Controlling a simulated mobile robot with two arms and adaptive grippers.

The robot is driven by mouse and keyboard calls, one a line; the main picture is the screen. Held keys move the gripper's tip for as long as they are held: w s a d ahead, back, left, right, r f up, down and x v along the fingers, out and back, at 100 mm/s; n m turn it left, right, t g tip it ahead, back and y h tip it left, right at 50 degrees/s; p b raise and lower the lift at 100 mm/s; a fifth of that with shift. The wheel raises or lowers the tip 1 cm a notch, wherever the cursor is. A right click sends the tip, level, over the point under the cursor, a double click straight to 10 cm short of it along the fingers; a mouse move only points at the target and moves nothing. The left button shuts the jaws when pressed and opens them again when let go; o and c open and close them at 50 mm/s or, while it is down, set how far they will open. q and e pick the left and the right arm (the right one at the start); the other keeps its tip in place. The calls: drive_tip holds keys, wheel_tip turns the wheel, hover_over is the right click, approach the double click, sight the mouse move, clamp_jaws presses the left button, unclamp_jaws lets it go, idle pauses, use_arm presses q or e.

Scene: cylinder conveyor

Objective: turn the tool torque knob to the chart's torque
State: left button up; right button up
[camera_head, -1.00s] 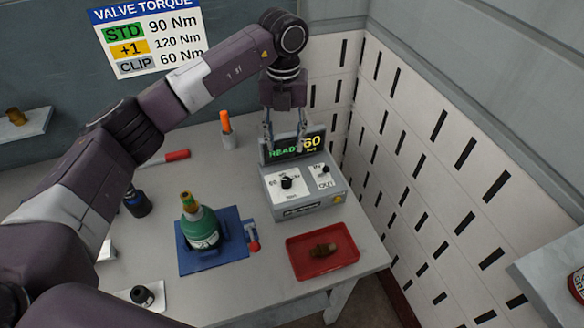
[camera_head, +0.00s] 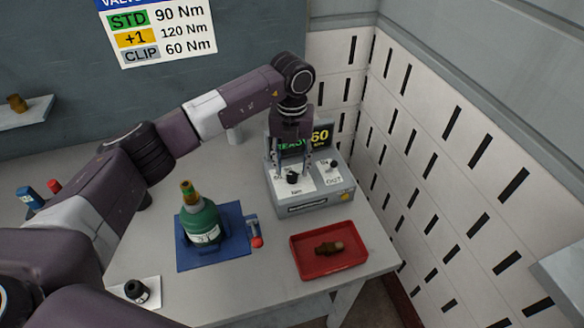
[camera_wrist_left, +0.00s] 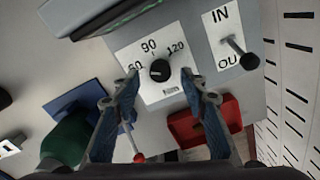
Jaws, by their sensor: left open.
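The chart (camera_head: 160,32) on the wall reads STD 90 Nm, +1 120 Nm, CLIP 60 Nm. My right gripper is out of view.
An IN/OUT lever (camera_wrist_left: 239,52) stands right of the dial. A red tray (camera_head: 301,270) with a brass part (camera_head: 328,248) is in front of the box. A slotted white wall (camera_head: 420,150) bounds the right.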

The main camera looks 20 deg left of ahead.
sight(292, 178)
use_arm(q)
drive_tip(key=shift+f, duration=1.3)
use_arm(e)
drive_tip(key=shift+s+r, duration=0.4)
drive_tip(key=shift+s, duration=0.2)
use_arm(q)
clamp_jaws()
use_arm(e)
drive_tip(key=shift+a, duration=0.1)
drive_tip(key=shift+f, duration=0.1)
